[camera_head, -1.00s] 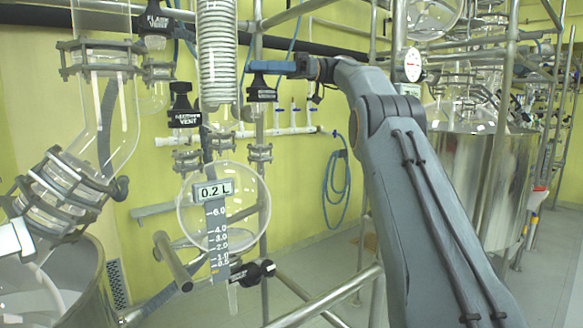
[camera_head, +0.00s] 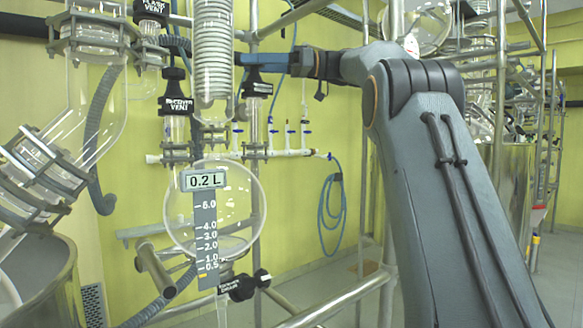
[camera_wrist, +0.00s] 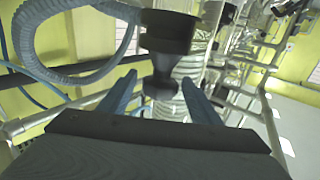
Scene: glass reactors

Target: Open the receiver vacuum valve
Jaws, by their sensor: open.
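A black valve knob (camera_head: 257,88) with a small label stands on a glass neck right of the coil condenser; I cannot read its label. My gripper (camera_head: 243,60) has blue fingers and is at the top of this knob, reaching in from the right. In the wrist view a black knob (camera_wrist: 168,32) with a narrower stem is between the two open fingers (camera_wrist: 160,82), with gaps on both sides. I cannot tell whether a finger touches it. The round glass receiver (camera_head: 245,215) hangs below, with a scale and a 0.2 L display (camera_head: 205,180).
A similar black knob labelled receiver vent (camera_head: 175,104) stands to the left. The glass coil condenser (camera_head: 213,50) is between the two. Steel frame pipes (camera_head: 340,292) and a white manifold with blue taps (camera_head: 285,153) are nearby. A grey hose (camera_wrist: 75,72) curves at left in the wrist view.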

